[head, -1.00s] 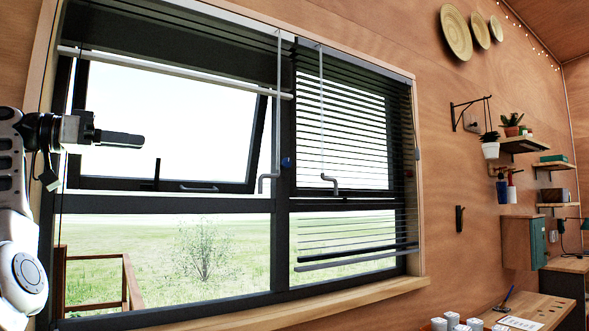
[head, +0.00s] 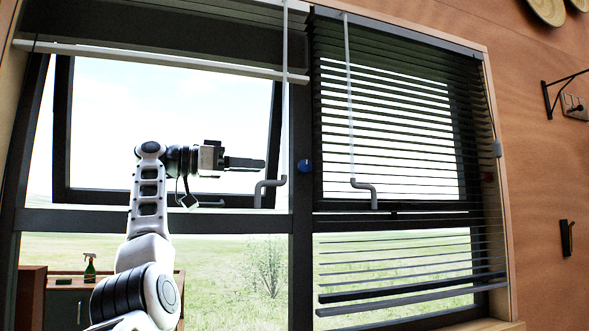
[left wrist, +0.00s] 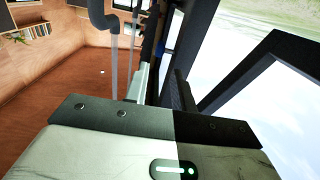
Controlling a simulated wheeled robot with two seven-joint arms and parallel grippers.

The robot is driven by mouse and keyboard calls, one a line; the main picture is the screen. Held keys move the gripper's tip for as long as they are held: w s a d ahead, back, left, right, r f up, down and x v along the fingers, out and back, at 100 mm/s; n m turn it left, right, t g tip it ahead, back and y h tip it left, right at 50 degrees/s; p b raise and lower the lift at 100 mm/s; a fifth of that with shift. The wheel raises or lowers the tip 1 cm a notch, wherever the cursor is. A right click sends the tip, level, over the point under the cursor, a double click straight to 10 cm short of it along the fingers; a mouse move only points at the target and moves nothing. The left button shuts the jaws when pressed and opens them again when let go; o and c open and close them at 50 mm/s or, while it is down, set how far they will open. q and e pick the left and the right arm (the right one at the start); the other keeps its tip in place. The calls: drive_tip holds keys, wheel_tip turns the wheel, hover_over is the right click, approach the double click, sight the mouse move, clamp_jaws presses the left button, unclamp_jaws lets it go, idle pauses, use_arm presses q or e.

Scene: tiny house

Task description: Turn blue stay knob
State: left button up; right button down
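The blue stay knob (head: 304,165) is a small round knob on the dark upright between the two window halves in the head view. A small blue patch (left wrist: 164,44), which may be this knob, shows near the top middle of the left wrist view. My left gripper (head: 262,163) points right toward the upright at about the knob's height, with a gap short of it in the picture. Its fingers are seen edge-on, so I cannot tell whether they are open. Nothing is visibly held. My right gripper is not in view.
A grey blind crank (head: 270,186) hangs between my left gripper and the knob in the picture. A second crank (head: 364,189) hangs right of the knob, before the lowered slatted blind (head: 400,130). The left window sash (head: 272,140) is tilted open.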

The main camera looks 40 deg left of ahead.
sight(298, 168)
use_arm(q)
drive_tip(key=p+x, duration=0.1)
drive_tip(key=x, duration=0.8)
drive_tip(key=shift+w+d, duration=0.1)
drive_tip(key=shift+w, duration=0.15)
clamp_jaws()
